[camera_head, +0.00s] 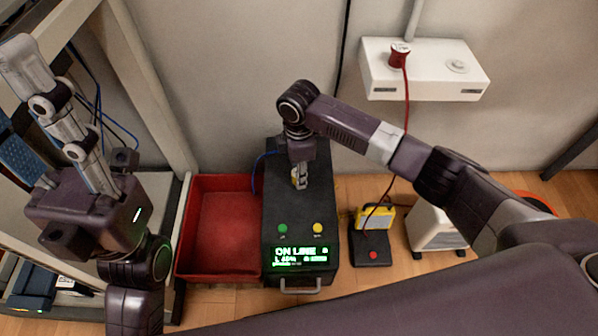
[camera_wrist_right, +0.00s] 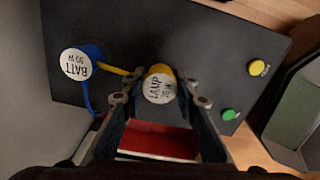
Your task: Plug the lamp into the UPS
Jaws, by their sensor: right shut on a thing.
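The UPS (camera_head: 343,230) is a black box on the floor with a lit green "ON LINE" display. My right gripper (camera_head: 299,183) is above its top, shut on a yellow plug. In the right wrist view the plug's white label (camera_wrist_right: 159,88) reads LAMP, and it sits between the fingertips (camera_wrist_right: 160,100). A short yellow cord leads off beside it. I cannot tell whether the plug is seated in the UPS or held above it. A yellow lamp-like object (camera_head: 378,217) stands right of the UPS. My left gripper (camera_head: 85,165) is at the left; its jaw opening is unclear.
A blue plug (camera_wrist_right: 76,63) labelled BATT is on the UPS. A red tray (camera_head: 218,230) lies left of it. A white wall box (camera_head: 425,82) holds a red plug (camera_head: 399,55) with a hanging cord. A white appliance (camera_head: 434,228) stands at right.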

